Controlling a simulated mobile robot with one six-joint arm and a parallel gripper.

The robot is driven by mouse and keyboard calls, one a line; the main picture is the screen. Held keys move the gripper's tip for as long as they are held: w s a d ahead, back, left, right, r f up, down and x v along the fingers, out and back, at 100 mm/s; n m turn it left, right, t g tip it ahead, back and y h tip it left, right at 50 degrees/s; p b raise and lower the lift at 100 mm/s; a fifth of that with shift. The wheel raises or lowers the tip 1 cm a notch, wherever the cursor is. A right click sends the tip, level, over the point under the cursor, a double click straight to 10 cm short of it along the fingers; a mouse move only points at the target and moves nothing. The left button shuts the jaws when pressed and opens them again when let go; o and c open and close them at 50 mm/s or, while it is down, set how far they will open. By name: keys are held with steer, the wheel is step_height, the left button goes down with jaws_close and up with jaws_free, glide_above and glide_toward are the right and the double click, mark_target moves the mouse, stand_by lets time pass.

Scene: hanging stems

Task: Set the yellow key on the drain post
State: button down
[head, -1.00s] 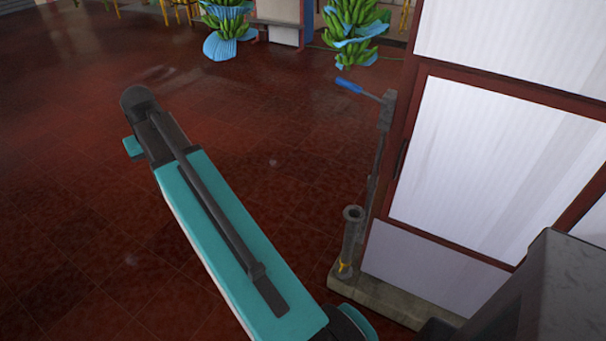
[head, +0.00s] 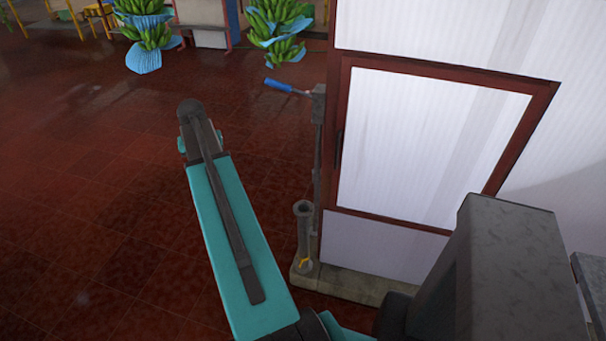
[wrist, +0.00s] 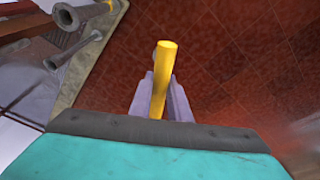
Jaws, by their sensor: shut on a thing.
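The yellow key (wrist: 163,72) stands out from between the two pale fingers of my gripper (wrist: 160,98) in the wrist view. My gripper is shut on it, over red floor and apart from any post. The key and the fingers do not show in the head view. A short grey post with a flared, open top (head: 303,225), which looks like the drain post, stands by the wall in the head view, right of my arm. A yellow piece (head: 304,263) is at its foot. Flared grey posts show at upper left in the wrist view (wrist: 66,17).
A taller grey post with a blue handle (head: 279,86) rises behind the short post. A white panelled wall with dark red frames (head: 430,145) stands on a concrete ledge (head: 350,285). Banana bunches (head: 272,30) hang at the back. The red tiled floor on the left is clear.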

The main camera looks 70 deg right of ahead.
steer(key=s+d+f+m, duration=0.2)
steer(key=s+d, duration=0.4)
steer(key=s, duration=0.3)
steer(key=s+d+f+m, duration=0.2)
steer(key=s+d+f, duration=0.2)
steer(key=s, duration=0.5)
steer(key=s+d+f+m+g+p, duration=0.1)
steer(key=s+d+f, duration=0.3)
steer(key=s+d, duration=0.4)
steer(key=shift+s+d+m, duration=0.4)
steer(key=shift+s+m, duration=0.25)
steer(key=shift+m, duration=0.15)
steer(key=shift+f, duration=0.15)
step_height(320, 180, down, 6)
steer(key=b, duration=0.3)
steer(key=shift+a+f+b, duration=0.1)
steer(key=shift+f+b, duration=1.2)
steer(key=shift+f, duration=0.9)
stand_by(1.7)
